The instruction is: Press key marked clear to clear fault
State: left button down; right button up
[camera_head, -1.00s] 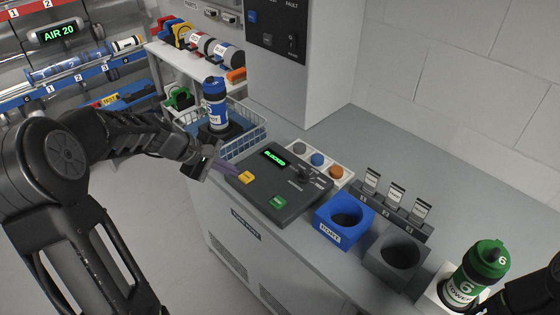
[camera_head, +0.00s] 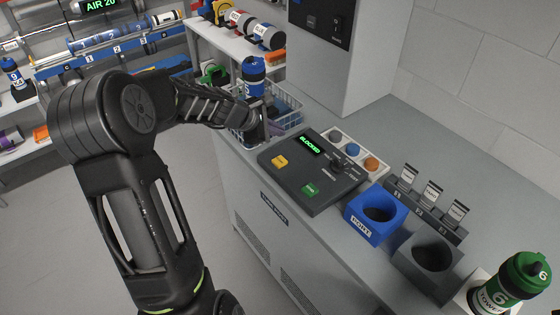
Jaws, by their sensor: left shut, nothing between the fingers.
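A dark control console (camera_head: 335,175) lies on the grey counter. Its green display (camera_head: 310,145) reads BLOCKED. A yellow key (camera_head: 279,161) sits at its left and a green key (camera_head: 310,189) near its front edge; their lettering is too small to read for certain. My left gripper (camera_head: 256,134) is beyond the console's left end, in front of the basket and below the blue-capped bottle. It is shut and empty, apart from the yellow key, and its fingertips are hard to make out. My right gripper is not in view.
A blue-capped bottle (camera_head: 253,76) stands by a wire basket (camera_head: 286,111). Grey, blue and orange buttons (camera_head: 352,150) sit behind the console. A blue holder (camera_head: 374,213), a grey holder (camera_head: 430,261) and a green bottle (camera_head: 509,286) stand to the right.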

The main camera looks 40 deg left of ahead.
aim_at(277, 162)
pick_arm(q)
jog(key=shift+f+b, duration=3.6)
jog(key=shift+f, duration=0.65)
jog(key=shift+f+b, duration=0.4)
jog(key=shift+f+b, duration=0.45)
jog(key=shift+r, duration=0.1)
jog(key=shift+r+p, duration=0.75)
jog(key=shift+r, duration=0.05)
jog(key=shift+r+p, duration=2.25)
jog(key=shift+r, duration=0.25)
